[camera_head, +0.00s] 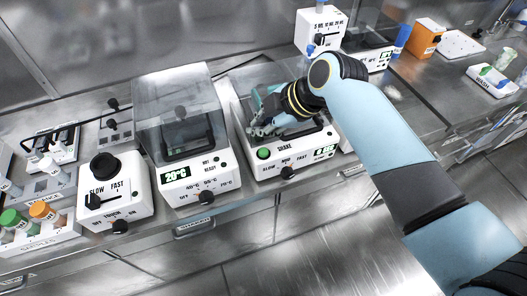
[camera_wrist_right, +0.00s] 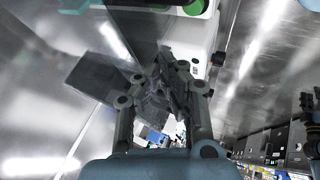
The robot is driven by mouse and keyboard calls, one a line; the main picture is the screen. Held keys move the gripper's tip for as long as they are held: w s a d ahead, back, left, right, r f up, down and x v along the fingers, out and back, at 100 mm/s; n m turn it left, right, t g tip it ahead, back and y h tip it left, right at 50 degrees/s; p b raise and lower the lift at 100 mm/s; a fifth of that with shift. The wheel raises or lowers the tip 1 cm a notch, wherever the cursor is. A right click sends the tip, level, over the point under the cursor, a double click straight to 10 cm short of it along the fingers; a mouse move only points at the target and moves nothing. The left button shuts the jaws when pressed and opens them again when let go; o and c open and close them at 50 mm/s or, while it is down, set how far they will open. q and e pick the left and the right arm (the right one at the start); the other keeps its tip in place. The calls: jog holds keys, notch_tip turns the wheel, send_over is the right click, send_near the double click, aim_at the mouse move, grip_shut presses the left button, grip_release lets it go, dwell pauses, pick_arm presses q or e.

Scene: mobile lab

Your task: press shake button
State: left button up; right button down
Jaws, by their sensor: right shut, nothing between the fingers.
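The shaker (camera_head: 290,160) is a white box with a dark upper part, a "SHAKE" label and a green-lit display. Its round green button (camera_head: 263,153) is on the front left, and a green disc also shows at the top of the right wrist view (camera_wrist_right: 193,7). My right gripper (camera_head: 258,130) is shut and empty. It is over the shaker's upper left, just behind the button in the head view. No contact with the button can be made out. In the right wrist view the dark fingers (camera_wrist_right: 165,85) are together. My left gripper does not show in the head view.
Left of the shaker is a clear-lidded heater (camera_head: 200,176) reading 20°C, then a vortex mixer (camera_head: 113,190) and tube racks (camera_head: 36,228). An orange box (camera_head: 425,37) stands at the back right. The metal bench's front edge runs below the devices.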

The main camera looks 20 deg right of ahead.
jog(key=b, duration=0.3)
send_over(261, 154)
notch_tip(261, 154, down, 5)
jog(key=shift+r, duration=0.2)
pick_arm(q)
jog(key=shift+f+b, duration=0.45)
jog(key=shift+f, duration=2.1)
pick_arm(e)
jog(key=shift+w+f, duration=0.1)
jog(key=shift+f, duration=0.5)
jog(key=shift+f, duration=0.1)
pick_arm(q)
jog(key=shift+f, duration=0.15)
pick_arm(e)
jog(key=shift+f, duration=0.3)
pick_arm(q)
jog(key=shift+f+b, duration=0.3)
jog(key=shift+b, duration=0.15)
pick_arm(e)
jog(key=shift+f, duration=0.5)
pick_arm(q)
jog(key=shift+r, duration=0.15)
pick_arm(e)
jog(key=shift+r, duration=0.1)
pick_arm(q)
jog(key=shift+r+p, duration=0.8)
jog(key=shift+p, duration=0.15)
pick_arm(e)
jog(key=shift+r, duration=0.8)
